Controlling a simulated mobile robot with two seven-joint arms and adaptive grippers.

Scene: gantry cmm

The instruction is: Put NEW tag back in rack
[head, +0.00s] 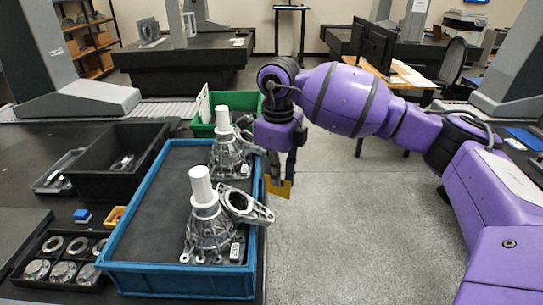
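My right arm comes in from the right, and its dark gripper (281,178) points down just beyond the right edge of the blue tray. It is shut on a flat yellow-orange tag (281,188), which hangs over the grey floor, clear of the tray. No lettering on the tag can be read. I cannot make out a tag rack for certain. A small orange holder (115,217) sits left of the blue tray. My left gripper is not in view.
The blue tray (180,282) holds grey castings (211,232) with white cylinders on top. A green bin (236,101) stands behind it, and a black bin (100,180) and a black parts tray (42,285) stand to the left. The floor at right is open.

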